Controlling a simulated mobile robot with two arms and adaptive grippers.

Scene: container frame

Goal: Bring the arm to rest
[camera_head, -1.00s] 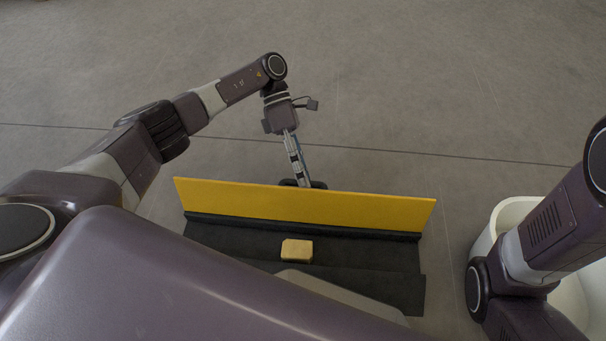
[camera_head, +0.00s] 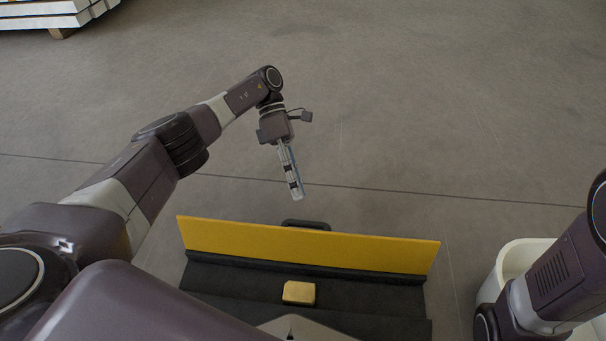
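My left arm reaches in from the left, and its gripper (camera_head: 294,188) hangs fingers down beyond the yellow panel. The fingers look close together and hold nothing that I can see; I cannot tell whether they are fully shut. They are apart from the black handle (camera_head: 306,224) on the panel's far side. My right arm shows at the right edge, but its gripper is out of view.
The yellow panel (camera_head: 310,246) stands along a black base (camera_head: 240,284). A small yellow block (camera_head: 299,293) sits on the base. A white bin (camera_head: 518,258) stands at the right, partly behind my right arm. White stacked boards (camera_head: 55,14) lie top left. The floor beyond is clear.

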